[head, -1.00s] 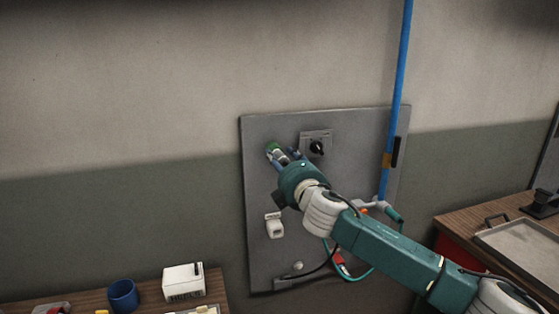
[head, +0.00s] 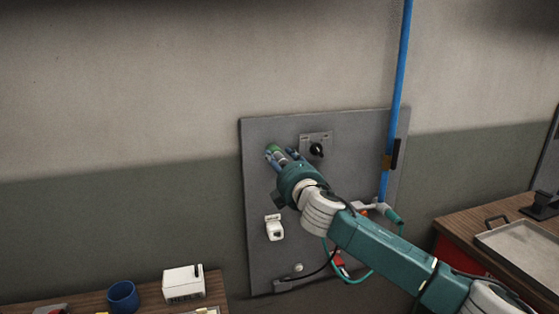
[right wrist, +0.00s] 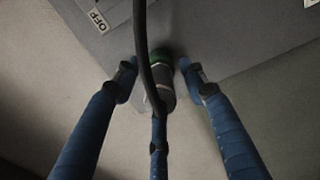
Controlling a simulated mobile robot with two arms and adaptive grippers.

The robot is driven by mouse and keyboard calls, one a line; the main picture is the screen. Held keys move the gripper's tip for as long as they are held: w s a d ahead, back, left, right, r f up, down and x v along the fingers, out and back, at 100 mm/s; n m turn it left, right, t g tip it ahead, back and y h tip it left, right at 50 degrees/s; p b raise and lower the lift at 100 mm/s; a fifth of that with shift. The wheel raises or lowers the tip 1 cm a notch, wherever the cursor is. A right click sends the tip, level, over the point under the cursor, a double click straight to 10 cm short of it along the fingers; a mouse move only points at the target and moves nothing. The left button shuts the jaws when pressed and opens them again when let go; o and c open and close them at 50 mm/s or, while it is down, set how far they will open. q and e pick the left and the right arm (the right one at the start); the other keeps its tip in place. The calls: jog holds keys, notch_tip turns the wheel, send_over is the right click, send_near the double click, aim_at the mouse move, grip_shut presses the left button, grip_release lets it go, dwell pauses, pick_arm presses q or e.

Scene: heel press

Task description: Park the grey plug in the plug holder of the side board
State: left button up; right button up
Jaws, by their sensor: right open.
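The grey plug (right wrist: 166,88) shows in the right wrist view, its far end at a green collar (right wrist: 160,53) against the side board. I cannot tell whether the collar belongs to the plug or the holder. A dark cable (right wrist: 143,45) crosses in front of the plug. My right gripper (right wrist: 157,72) is open, its blue fingers around the plug with visible gaps at both sides. In the head view the right gripper (head: 281,156) is at the upper left of the side board (head: 355,128) and covers most of the plug. My left gripper is not in view.
A black rotary switch (head: 317,149) sits right of the gripper, and a white fitting (head: 275,228) is below. A blue pipe (head: 398,80) runs down the board's right side. A blue mug (head: 123,296) and white box (head: 184,284) stand on the lower left bench.

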aim_at(284, 165)
dwell(0.7)
grip_shut()
jog(key=shift+s+f+p, duration=0.15)
jog(key=shift+p, duration=0.15)
jog(key=shift+r+v, duration=0.2)
jog(key=shift+v, duration=0.8)
jog(key=shift+p+v, duration=0.8)
jog(key=shift+v, duration=1.1)
jog(key=shift+d, duration=0.1)
